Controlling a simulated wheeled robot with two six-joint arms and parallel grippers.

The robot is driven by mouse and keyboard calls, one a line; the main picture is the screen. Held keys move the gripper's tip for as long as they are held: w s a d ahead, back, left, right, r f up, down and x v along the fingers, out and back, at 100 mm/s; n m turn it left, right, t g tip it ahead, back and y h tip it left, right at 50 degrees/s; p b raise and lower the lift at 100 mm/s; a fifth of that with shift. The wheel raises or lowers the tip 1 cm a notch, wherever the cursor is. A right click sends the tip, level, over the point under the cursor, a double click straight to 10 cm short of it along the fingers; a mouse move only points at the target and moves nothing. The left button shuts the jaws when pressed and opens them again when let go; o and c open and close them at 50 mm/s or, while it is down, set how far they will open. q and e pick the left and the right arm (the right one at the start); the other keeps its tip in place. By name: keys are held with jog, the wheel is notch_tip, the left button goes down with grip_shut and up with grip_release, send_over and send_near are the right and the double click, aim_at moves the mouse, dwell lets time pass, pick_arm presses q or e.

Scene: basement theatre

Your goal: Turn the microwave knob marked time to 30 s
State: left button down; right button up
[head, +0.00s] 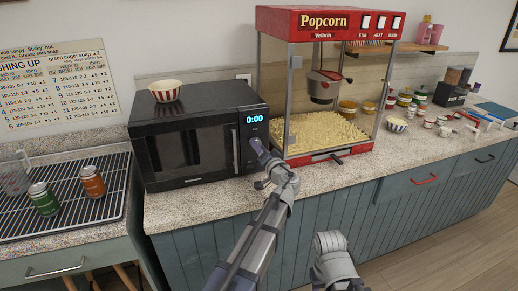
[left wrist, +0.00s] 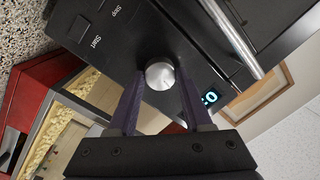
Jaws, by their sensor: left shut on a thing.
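The black microwave (head: 185,137) stands on the counter with its door closed. Buttons (left wrist: 96,41) marked Start and Stop sit beside the knob. The knob's own label and any pointer mark cannot be made out. My right gripper is not in view; only part of my right arm shows.
A red popcorn machine (head: 320,22) stands close to the microwave's right. A striped bowl (head: 165,90) sits on top of the microwave. A drying rack (head: 75,215) with two cans is at the left. Jars and small items line the counter at the right.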

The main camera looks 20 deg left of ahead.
pick_arm(q)
jog(key=shift+m+b, duration=0.3)
jog(key=shift+m, duration=1.7)
jog(key=shift+c, duration=1.6)
grip_release()
jog(key=v, duration=0.7)
jog(key=shift+s+d, duration=0.2)
jog(key=shift+s, duration=0.15)
jog(key=shift+f, duration=0.2)
